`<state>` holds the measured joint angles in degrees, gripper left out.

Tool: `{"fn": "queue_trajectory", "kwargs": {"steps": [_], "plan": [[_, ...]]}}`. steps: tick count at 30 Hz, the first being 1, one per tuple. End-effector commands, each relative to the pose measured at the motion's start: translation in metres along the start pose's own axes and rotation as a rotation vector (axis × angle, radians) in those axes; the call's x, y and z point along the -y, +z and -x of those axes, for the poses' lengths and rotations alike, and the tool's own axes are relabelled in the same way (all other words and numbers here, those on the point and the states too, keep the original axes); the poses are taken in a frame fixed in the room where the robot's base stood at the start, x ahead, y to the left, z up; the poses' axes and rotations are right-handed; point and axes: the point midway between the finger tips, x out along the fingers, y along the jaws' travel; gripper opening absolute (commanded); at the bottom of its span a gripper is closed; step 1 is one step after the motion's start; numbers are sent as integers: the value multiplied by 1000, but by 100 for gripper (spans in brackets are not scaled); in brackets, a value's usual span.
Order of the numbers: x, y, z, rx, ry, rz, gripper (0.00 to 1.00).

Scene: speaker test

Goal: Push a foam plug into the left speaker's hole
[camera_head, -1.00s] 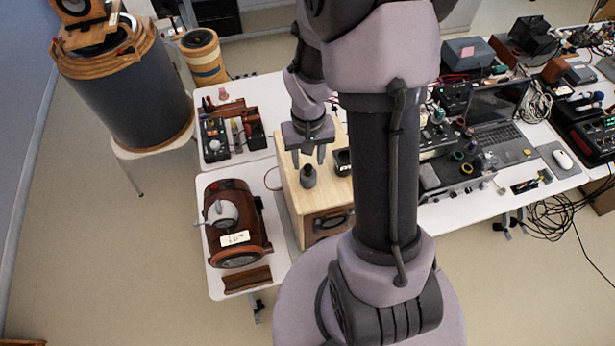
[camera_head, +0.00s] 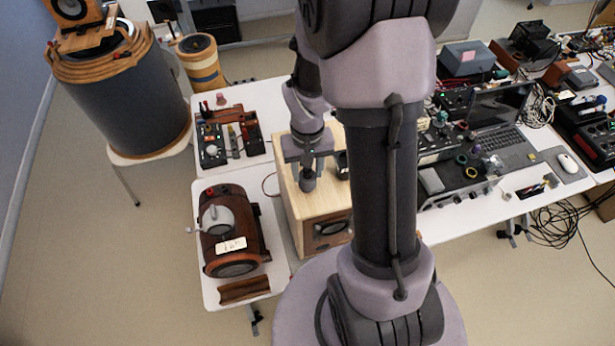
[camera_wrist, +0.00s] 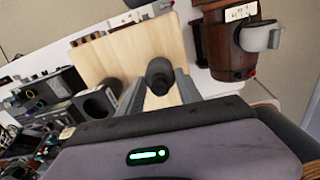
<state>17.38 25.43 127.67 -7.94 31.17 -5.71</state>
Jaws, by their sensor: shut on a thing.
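A dark grey foam plug (camera_head: 307,184) stands upright on top of a pale wooden speaker box (camera_head: 296,222). My gripper (camera_head: 307,171) points down and is shut on the plug, with a finger on each side of it. In the wrist view the plug (camera_wrist: 159,72) shows between the fingers, over the pale wooden top (camera_wrist: 125,55). A dark round driver (camera_head: 331,228) shows on the box's front face. I cannot make out a left speaker's hole; my arm hides part of the box and what lies to its right.
A laptop (camera_head: 500,125) and electronics crowd the right table.

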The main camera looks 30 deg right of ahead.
Motion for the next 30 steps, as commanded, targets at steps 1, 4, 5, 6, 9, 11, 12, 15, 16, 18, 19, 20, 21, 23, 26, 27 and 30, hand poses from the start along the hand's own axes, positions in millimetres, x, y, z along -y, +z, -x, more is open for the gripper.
{"fn": "queue_trajectory", "kwargs": {"steps": [1, 4, 5, 6, 9, 11, 12, 15, 16, 18, 19, 20, 21, 23, 26, 27, 30], "plan": [[0, 0, 0, 0, 0, 0, 0], [0, 0, 0, 0, 0, 0, 0], [0, 0, 1, 0, 0, 0, 0], [0, 0, 3, 0, 0, 0, 0], [0, 0, 13, -1, 0, 0, 0], [0, 0, 20, -2, 0, 0, 0], [0, 0, 25, -2, 0, 1, 0], [0, 0, 37, -1, 0, 0, 0], [0, 0, 40, -1, 0, 0, 0], [0, 0, 48, -1, 0, 0, 0], [0, 0, 50, -1, 0, 0, 0], [0, 0, 52, -1, 0, 0, 0], [0, 0, 52, -1, 0, 1, 0], [0, 0, 51, 0, 0, 0, 0], [0, 0, 50, 0, 0, 0, 0], [0, 0, 50, 0, 0, 0, 0], [0, 0, 50, 0, 0, 0, 0]]}}
